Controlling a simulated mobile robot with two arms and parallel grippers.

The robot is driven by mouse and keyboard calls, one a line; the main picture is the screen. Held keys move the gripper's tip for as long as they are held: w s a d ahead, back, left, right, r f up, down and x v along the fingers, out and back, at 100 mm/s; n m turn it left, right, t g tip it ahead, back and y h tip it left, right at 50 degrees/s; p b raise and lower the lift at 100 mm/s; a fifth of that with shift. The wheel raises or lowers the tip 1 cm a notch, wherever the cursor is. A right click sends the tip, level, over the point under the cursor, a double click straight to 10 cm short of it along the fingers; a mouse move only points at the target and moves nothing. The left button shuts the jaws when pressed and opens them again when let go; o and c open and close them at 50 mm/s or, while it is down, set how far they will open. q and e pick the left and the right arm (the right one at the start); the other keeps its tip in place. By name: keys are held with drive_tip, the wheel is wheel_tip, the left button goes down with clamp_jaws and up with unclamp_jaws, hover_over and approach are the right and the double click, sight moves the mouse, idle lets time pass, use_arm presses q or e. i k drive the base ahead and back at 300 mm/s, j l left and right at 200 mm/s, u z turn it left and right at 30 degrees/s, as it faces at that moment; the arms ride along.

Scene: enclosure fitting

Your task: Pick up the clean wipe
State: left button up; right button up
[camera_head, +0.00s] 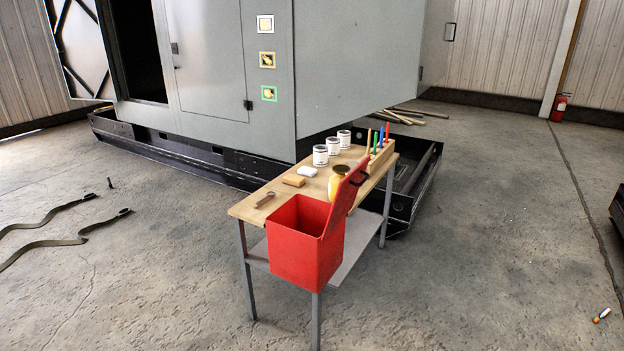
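A small white folded piece, which looks like the clean wipe (307,171), lies flat on the wooden top of the workbench (246,208). A tan block (293,180), like a sponge or pad, lies just to its left and nearer. Neither of my grippers shows in the head view, and nothing is seen touching the wipe.
A red bin (292,255) with its lid raised hangs at the bench's near side. White cans (320,155), a yellow jar (337,180), a tool rack (381,158) and a small tool (265,199) are on the bench.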

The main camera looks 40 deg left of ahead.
sight(303, 170)
drive_tip(key=i+u, duration=0.3)
drive_tip(key=i, duration=0.15)
drive_tip(key=i+u, duration=0.25)
drive_tip(key=i, duration=0.15)
drive_tip(key=i+l+u, duration=0.6)
drive_tip(key=i, duration=0.2)
drive_tip(key=i+l+u, duration=0.15)
drive_tip(key=i+u, duration=0.2)
drive_tip(key=i+l+u, duration=0.25)
drive_tip(key=u, duration=0.15)
drive_tip(key=i+l+u, duration=0.35)
